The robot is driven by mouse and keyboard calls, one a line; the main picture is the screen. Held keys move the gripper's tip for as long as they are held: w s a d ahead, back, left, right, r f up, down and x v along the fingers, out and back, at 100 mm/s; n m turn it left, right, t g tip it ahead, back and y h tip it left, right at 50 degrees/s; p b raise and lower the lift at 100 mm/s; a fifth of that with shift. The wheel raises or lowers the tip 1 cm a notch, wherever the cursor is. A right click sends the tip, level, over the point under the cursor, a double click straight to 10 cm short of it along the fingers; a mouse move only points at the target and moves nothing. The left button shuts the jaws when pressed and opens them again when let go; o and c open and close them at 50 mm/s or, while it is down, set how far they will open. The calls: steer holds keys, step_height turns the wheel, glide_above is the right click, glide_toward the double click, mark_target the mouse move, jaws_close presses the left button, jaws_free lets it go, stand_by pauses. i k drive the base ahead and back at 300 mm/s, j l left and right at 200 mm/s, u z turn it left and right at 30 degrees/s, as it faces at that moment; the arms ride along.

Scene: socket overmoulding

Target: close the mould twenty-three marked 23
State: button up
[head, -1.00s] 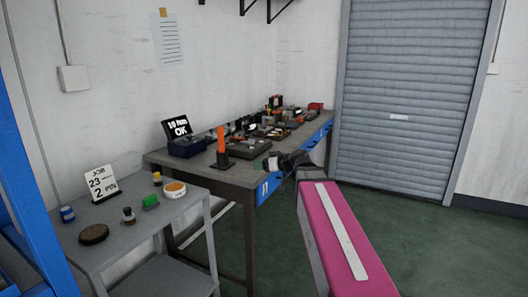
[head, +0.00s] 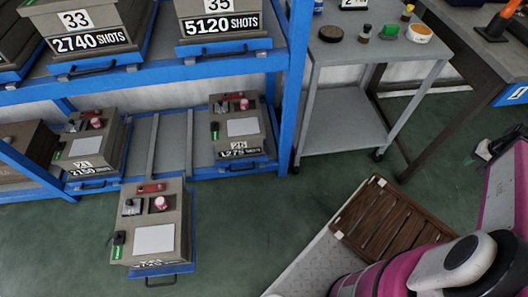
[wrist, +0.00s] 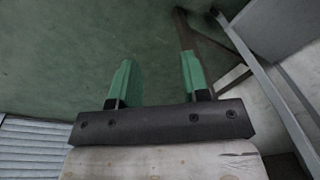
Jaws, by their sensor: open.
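A grey-brown mould (head: 149,224) sits low on a blue drawer tray (head: 160,270) pulled out in front of the rack in the head view. Its front number is too foreshortened to read surely. Its top shows a white plate, a red part, a pink cylinder and a green tag. The moulds beside its bay read about 21 (head: 92,144) and, unclearly, 24 (head: 238,130). My gripper (wrist: 155,62) is open and empty in the wrist view, green fingers apart above green floor. In the head view its end is at the right edge, far from the mould.
The blue rack's post (head: 295,85) stands right of the bays, with moulds 33 (head: 75,22) and 35 (head: 222,12) on the upper shelf. A grey side table (head: 350,58) stands further right. Green floor (head: 240,225) is clear between the pulled-out tray and my body.

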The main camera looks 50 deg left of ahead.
mark_target(157, 243)
steer(key=u, duration=3.55)
steer(key=l+u, duration=0.35)
steer(key=i+l+u, duration=0.1)
steer(key=u, duration=0.3)
steer(key=l+u, duration=0.35)
